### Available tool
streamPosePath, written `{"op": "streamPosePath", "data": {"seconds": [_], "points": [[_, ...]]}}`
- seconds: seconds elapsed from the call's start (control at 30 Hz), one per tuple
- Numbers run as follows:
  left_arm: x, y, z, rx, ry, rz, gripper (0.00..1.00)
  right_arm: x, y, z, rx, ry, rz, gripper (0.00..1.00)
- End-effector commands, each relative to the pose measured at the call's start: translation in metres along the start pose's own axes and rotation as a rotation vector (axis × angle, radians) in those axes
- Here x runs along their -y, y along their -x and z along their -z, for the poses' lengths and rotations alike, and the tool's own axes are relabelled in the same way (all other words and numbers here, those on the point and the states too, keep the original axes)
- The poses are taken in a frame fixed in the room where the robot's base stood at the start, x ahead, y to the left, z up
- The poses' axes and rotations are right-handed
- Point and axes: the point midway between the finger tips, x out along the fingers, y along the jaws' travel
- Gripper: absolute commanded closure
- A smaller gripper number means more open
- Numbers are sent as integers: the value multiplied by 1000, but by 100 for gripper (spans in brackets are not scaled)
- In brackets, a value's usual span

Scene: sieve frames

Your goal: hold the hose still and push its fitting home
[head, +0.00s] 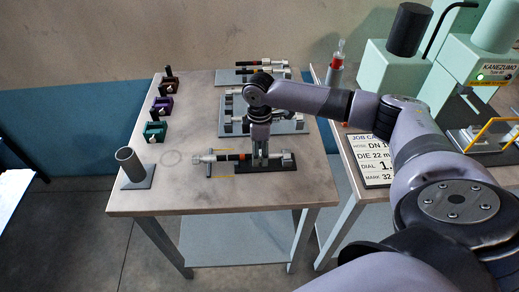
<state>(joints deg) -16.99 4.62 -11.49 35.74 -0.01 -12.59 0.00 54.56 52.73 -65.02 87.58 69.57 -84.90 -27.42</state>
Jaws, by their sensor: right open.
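A short black hose (228,157) with an orange-red band lies level above a dark base plate (274,168) near the front of the left table. A silver fitting piece (205,158) shows at its left end, and a grey metal part (287,157) at its right. How far the fitting sits on the hose is too small to tell. My right gripper (260,160) points down at the hose, right of the orange band. It is open; the picture does not show whether the fingers touch the hose. My left gripper is not in view.
Similar hose pieces on grey plates (290,127) stand behind. Several coloured clamps (155,131) line the left edge, and a grey tube on a stand (131,165) is at front left. A job card (368,160) and green machine (462,68) are on the right table.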

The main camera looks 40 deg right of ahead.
Motion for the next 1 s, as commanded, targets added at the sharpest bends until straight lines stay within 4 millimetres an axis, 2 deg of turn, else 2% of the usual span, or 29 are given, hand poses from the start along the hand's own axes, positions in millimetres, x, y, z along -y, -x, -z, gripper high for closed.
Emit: {"op": "streamPosePath", "data": {"seconds": [0.33, 1.0], "points": [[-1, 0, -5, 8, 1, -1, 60, 0, -3, 0, 0, 0, 0, 53], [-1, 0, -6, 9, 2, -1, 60, 0, -3, 0, 0, 0, 0, 98]]}}
